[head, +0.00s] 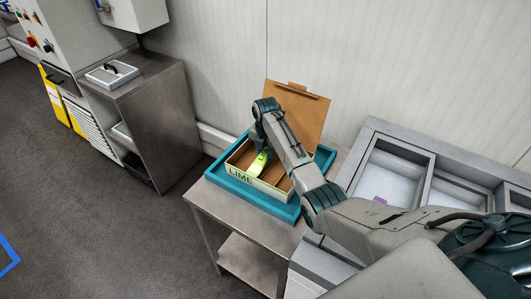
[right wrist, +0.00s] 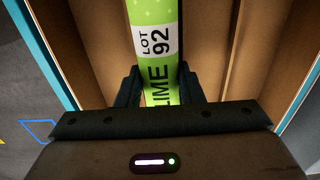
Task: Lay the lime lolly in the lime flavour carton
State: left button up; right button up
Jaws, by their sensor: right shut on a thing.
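The lime lolly (head: 260,161) is in a bright green wrapper. In the right wrist view the lolly (right wrist: 156,45) shows a white label reading "LOT 92" and the word "LIME". My right gripper (right wrist: 160,88) is shut on it, one finger on each side. The lime flavour carton (head: 241,178) is open, with brown dividers inside and "LIME" on its front wall. The gripper and lolly are over or inside the carton; whether the lolly touches its floor I cannot tell. My left gripper is not in view.
The carton stands in a teal tray (head: 222,183) on a steel table (head: 207,199). Its brown lid (head: 305,112) stands raised at the back. Grey bins (head: 386,170) lie to the right, one holding a small purple thing (head: 380,200). A steel cabinet (head: 160,140) stands left.

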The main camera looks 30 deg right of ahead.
jog(key=shift+f, duration=0.65)
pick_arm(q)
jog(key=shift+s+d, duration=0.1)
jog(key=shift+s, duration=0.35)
pick_arm(e)
jog(key=shift+s+f, duration=0.1)
jog(key=shift+f, duration=0.1)
jog(key=shift+a+f, duration=0.1)
jog(key=shift+s, duration=0.1)
